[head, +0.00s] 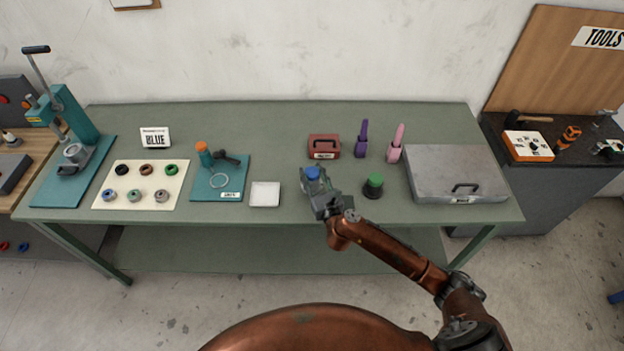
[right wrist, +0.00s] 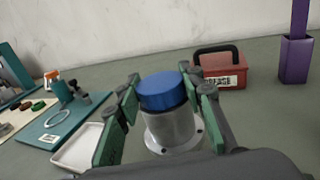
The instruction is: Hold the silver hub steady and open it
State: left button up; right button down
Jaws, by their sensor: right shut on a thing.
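The silver hub (right wrist: 173,130) with a blue cap (right wrist: 162,91) stands upright on the green table (head: 240,123). In the head view its blue cap (head: 312,173) shows, while most of its silver body is hidden by my gripper. My right gripper (head: 318,184) is around the hub; in the right wrist view its green-padded fingers (right wrist: 158,105) sit on both sides of it, shut on it. The cap is on top of the hub, above the silver part. My left gripper is not in view.
A dark pot with a green top (head: 374,185) stands close right of my gripper. A red box (head: 324,146) is behind it, with purple (head: 361,138) and pink (head: 395,145) holders. A white tray (head: 265,194) lies left; a grey lidded case (head: 455,172) lies right.

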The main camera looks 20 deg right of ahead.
aim_at(315, 185)
jog(key=shift+w+f, duration=0.25)
jog(key=shift+f, duration=0.1)
jog(key=shift+f+b, duration=0.45)
jog(key=shift+f, duration=0.85)
jog(key=shift+f, duration=0.15)
jog(key=c, duration=1.3)
grip_release()
jog(key=shift+s, duration=0.1)
jog(key=shift+d, duration=0.1)
jog(key=shift+s, duration=0.35)
jog(key=s, duration=1.1)
jog(key=shift+s+d, duration=0.15)
jog(key=shift+d, duration=0.2)
